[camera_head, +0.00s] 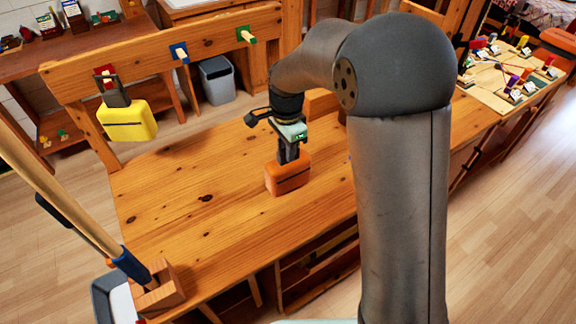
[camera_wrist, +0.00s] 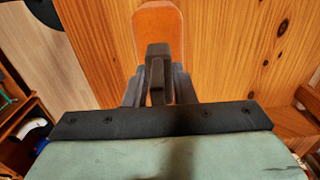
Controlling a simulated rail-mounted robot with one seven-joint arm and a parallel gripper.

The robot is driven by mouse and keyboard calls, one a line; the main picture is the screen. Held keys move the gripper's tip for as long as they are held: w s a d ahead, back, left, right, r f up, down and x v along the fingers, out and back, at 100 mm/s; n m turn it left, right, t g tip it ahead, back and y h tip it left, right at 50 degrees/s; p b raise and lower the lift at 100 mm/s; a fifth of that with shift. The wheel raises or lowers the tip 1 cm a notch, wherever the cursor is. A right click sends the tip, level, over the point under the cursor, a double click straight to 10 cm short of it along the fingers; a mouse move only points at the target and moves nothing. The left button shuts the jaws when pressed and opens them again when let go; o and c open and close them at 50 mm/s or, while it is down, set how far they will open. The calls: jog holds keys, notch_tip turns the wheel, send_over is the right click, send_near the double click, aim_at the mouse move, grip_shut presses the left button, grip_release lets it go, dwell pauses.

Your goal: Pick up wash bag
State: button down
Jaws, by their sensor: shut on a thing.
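The orange wash bag (camera_head: 289,177) is on or just above the wooden table top, near its middle, in the head view. I cannot tell whether it touches the wood. My gripper (camera_head: 288,154) points down from above and is shut on the bag's dark top handle. In the wrist view the orange bag (camera_wrist: 158,22) shows beyond the fingers, and my gripper (camera_wrist: 158,85) closes around the dark handle. The fingers hide part of the handle and bag.
A yellow bag (camera_head: 128,120) hangs from the red peg on the wooden rail at the back left. Blue (camera_head: 180,53) and green (camera_head: 245,35) pegs are empty. A long-handled tool stands in a wooden block (camera_head: 160,290) at the front left. The table's left part is clear.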

jog(key=shift+r, duration=0.2)
jog(key=shift+r, duration=0.25)
notch_tip(320, 180, up, 2)
jog(key=shift+r, duration=0.15)
jog(key=s+r+b, duration=0.3)
jog(key=s+r, duration=0.7)
jog(key=s, duration=0.4)
jog(key=shift+w, duration=0.1)
